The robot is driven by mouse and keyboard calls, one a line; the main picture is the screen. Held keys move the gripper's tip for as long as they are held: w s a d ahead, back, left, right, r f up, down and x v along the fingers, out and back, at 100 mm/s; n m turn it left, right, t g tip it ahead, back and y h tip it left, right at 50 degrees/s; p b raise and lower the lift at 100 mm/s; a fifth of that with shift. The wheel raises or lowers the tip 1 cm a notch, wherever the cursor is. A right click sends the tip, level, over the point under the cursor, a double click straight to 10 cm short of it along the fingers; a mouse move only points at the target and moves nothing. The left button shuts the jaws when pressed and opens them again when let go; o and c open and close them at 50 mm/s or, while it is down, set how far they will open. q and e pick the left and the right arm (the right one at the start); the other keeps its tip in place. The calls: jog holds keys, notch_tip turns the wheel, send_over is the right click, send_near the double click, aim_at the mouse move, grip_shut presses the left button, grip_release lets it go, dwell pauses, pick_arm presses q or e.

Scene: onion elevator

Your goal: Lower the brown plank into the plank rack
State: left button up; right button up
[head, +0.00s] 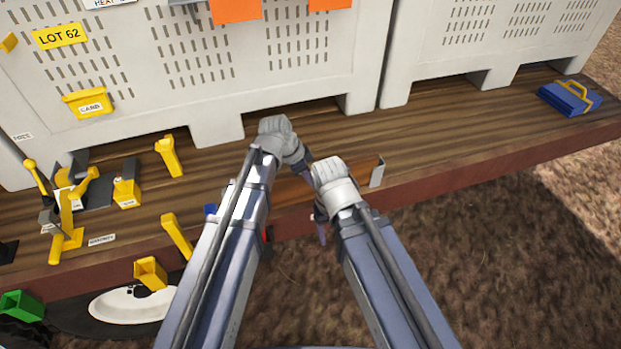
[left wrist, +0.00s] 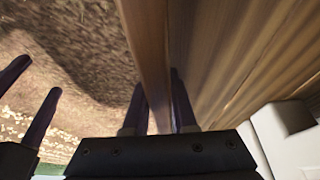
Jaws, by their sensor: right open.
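The brown plank (head: 350,174) stands on its long edge along the front of the wooden deck, partly hidden behind my arms. In the left wrist view the plank (left wrist: 146,50) runs between the two fingers of my left gripper (left wrist: 160,105), which appear to press on both faces. My left gripper (head: 303,158) is over the plank's middle in the head view. My right gripper (head: 319,215) is open in front of the plank; its parted fingers (left wrist: 30,95) show apart from it at the left wrist view's left. A grey upright bracket (head: 377,172), possibly part of the plank rack, stands at the plank's right end.
Pale crates (head: 230,80) stand behind on the deck (head: 440,130). Yellow levers (head: 168,155) and holders (head: 127,190) are at the left. A blue case (head: 570,97) lies at the far right.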

pick_arm(q)
jog(key=o, duration=0.5)
jog(key=shift+o, duration=0.2)
jog(key=shift+r, duration=0.15)
jog(key=p+v, duration=0.7)
jog(key=shift+s+a+r, duration=0.1)
jog(key=shift+r, duration=0.2)
jog(key=shift+f, duration=0.1)
